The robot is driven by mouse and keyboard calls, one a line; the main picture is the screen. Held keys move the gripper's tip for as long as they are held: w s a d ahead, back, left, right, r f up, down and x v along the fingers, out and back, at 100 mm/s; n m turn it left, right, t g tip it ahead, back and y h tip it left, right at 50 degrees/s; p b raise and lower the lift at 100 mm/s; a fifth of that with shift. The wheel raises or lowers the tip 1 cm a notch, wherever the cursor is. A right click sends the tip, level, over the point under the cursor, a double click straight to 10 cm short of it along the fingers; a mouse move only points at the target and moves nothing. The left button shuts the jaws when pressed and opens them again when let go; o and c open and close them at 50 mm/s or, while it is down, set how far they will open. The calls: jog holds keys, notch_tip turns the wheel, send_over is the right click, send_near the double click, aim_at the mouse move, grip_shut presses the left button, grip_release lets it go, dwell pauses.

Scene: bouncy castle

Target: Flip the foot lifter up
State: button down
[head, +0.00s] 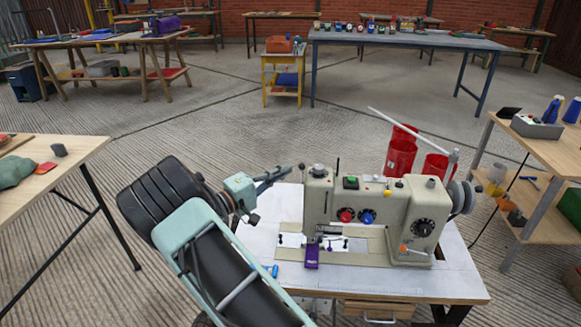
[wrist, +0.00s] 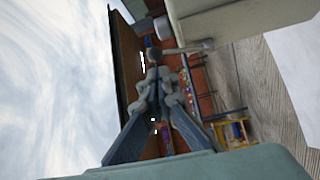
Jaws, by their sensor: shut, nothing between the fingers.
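A beige sewing machine (head: 370,208) stands on a white-topped table, its needle head at the left end. In the wrist view, tilted on its side, the machine's body (wrist: 215,20) fills the upper right. A small grey lever (wrist: 187,49), which looks like the foot lifter, sticks out from it to the left. My gripper (head: 288,171) is left of the machine's head, near its top. In the wrist view my gripper (wrist: 153,54) has its fingertips together and empty, close to the lever's rounded end. I cannot tell whether they touch. The presser foot is too small to make out.
The white tabletop (head: 450,283) has a purple piece (head: 312,254) by the needle area and a small blue item (head: 271,270) near its front left. A wooden table (head: 75,153) is left and a shelf unit (head: 540,165) right.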

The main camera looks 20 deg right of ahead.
jog(key=v, duration=0.8)
jog(key=shift+a, duration=0.35)
jog(key=shift+s, duration=0.1)
